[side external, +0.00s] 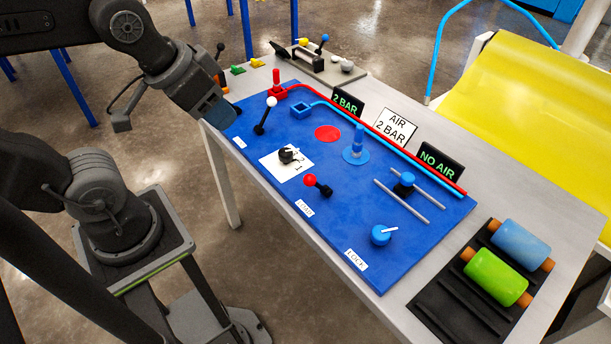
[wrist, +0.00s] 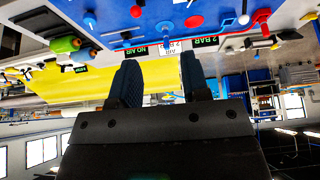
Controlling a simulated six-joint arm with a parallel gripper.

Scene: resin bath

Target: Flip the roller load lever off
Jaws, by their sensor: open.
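The blue control board (side external: 245,160) lies on the grey table. A lever with a red ball knob (side external: 310,180) on a black base stands near its front edge, beside a small white label (side external: 304,208) that seems to read LOAD. Its red knob also appears in the wrist view (wrist: 135,11), which is upside down. A second lever, with a white ball (side external: 271,101), stands at the board's left part. My gripper (side external: 223,112) is over the board's left end, apart from both levers. In the wrist view its two fingers (wrist: 159,62) are spread with nothing between them.
A black dial (side external: 287,155) on a white plate, a blue post (side external: 355,148) and a blue knob (side external: 381,235) stand on the board. Signs (side external: 395,127) and red and blue tubes line the back. Blue and green rollers (side external: 497,278) rest in a black rack at right.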

